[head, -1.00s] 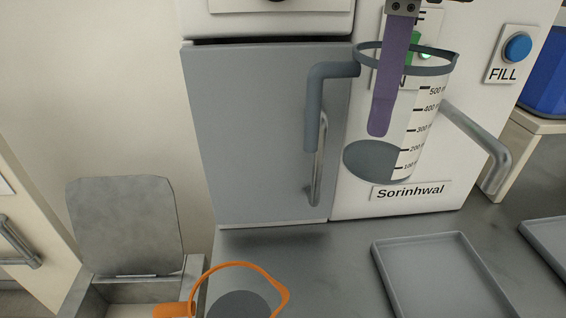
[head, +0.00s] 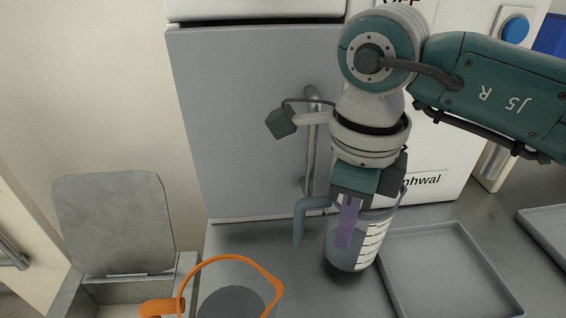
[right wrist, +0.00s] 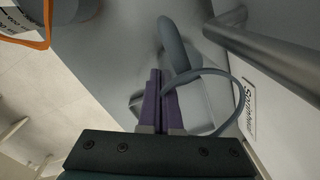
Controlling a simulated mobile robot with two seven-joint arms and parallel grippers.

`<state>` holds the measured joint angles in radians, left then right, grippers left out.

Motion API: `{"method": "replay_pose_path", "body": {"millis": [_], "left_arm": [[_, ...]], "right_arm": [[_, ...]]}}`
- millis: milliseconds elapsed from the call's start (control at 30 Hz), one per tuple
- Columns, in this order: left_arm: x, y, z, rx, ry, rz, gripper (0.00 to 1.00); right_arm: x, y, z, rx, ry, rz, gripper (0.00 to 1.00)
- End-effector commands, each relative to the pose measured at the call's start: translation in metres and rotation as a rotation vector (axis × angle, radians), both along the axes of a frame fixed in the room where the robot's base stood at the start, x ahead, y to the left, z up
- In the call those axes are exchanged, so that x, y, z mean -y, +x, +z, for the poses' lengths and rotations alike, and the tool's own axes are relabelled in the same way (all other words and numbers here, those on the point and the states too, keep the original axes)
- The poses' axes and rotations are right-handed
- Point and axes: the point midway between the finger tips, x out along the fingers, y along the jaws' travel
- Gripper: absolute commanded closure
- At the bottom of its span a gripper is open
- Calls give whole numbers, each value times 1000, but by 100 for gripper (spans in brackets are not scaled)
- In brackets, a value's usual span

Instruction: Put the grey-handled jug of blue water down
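The grey-handled jug (head: 375,243) is clear, with a scale on its wall. It is upright, low over the counter (head: 265,240), left of a grey tray (head: 410,236). A dark shadow lies under it; I cannot tell whether its base touches the counter. Its lower part looks blue-grey, but the water is not clear. My right gripper (head: 348,222) reaches down from above with purple fingers shut on the jug's wall by the handle. In the right wrist view the fingers (right wrist: 160,100) are close together, with the handle (right wrist: 174,45) beyond them. My left gripper is out of view.
An orange-handled jug (head: 160,307) stands at the front left. A grey cabinet door with a bar handle (head: 311,150) rises behind the held jug. Another tray (head: 545,225) lies far right. An open-lidded bin (head: 112,225) is at the left.

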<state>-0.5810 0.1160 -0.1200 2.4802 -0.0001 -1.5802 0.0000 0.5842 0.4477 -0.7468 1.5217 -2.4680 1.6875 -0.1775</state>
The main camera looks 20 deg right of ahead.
Motion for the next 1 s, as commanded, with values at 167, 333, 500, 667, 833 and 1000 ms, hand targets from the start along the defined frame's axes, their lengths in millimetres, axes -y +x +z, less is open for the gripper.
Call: {"method": "replay_pose_path", "body": {"millis": [167,333,500,667,833,1000], "left_arm": [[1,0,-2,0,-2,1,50],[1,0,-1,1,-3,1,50],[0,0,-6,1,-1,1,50],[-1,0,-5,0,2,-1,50],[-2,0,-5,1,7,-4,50],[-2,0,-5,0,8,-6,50]], "right_arm": [[0,0,-18,0,0,1,100],[0,0,-18,1,0,1,100],[0,0,-22,2,-1,1,100],[0,0,-21,1,-1,0,85],[0,0,-21,1,-1,0,70],[0,0,-21,1,-1,0,70]]}}
